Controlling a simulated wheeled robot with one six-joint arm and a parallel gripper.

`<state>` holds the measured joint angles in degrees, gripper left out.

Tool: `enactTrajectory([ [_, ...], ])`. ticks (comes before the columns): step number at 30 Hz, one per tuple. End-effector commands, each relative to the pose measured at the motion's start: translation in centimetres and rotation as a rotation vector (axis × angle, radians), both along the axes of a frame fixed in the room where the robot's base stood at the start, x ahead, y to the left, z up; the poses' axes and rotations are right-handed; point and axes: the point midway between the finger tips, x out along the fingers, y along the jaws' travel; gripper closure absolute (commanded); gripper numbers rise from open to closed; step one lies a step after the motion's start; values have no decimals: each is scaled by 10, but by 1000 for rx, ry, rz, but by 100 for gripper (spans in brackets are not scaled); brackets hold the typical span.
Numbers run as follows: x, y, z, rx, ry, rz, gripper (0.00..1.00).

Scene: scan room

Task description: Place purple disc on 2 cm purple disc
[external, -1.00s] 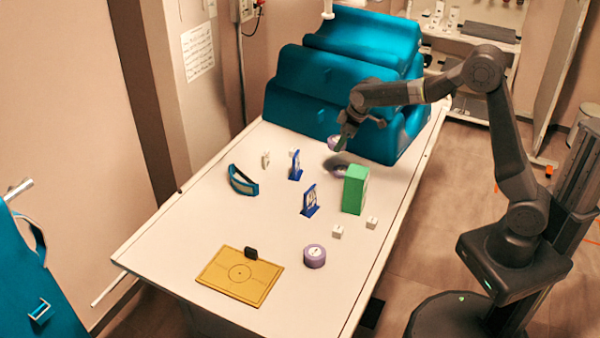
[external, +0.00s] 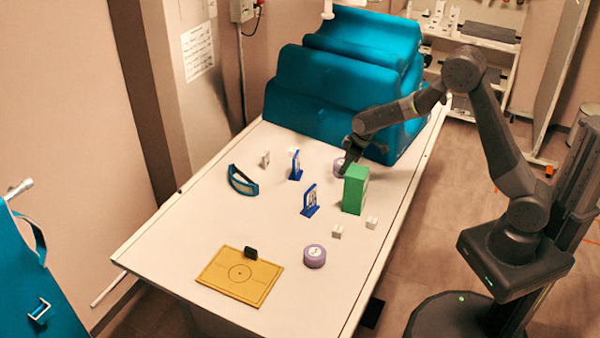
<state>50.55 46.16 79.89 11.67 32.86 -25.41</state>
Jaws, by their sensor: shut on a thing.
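My gripper (external: 346,166) is low over the far part of the table, just left of the green block's top. It is shut on a purple disc (external: 338,163), seen at its left side. The held disc is at or very close above the tabletop; the gripper partly covers it, and I cannot tell whether another disc lies directly beneath it. A second purple disc (external: 314,256), with a pale round label on top, lies flat near the front right of the table, well apart from my gripper.
A green block (external: 355,189) stands close by my gripper. Two blue upright stands (external: 310,201) (external: 295,166), a blue curved band (external: 243,181), small white cubes (external: 371,222) and a tan board (external: 240,276) with a black piece (external: 250,253) are on the table. Teal cushions (external: 330,95) rise behind.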

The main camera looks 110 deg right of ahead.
Motion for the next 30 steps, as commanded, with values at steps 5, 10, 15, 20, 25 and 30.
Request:
enactTrajectory([
  [5,0,0,-1,-1,-1,0,68],
  [10,0,0,-2,-1,-1,0,28],
  [15,0,0,-2,-1,-1,0,22],
  [20,0,0,-1,-1,-1,0,22],
  [25,-2,1,8,-2,-2,0,22],
  [30,-11,7,34,-5,-3,0,22],
])
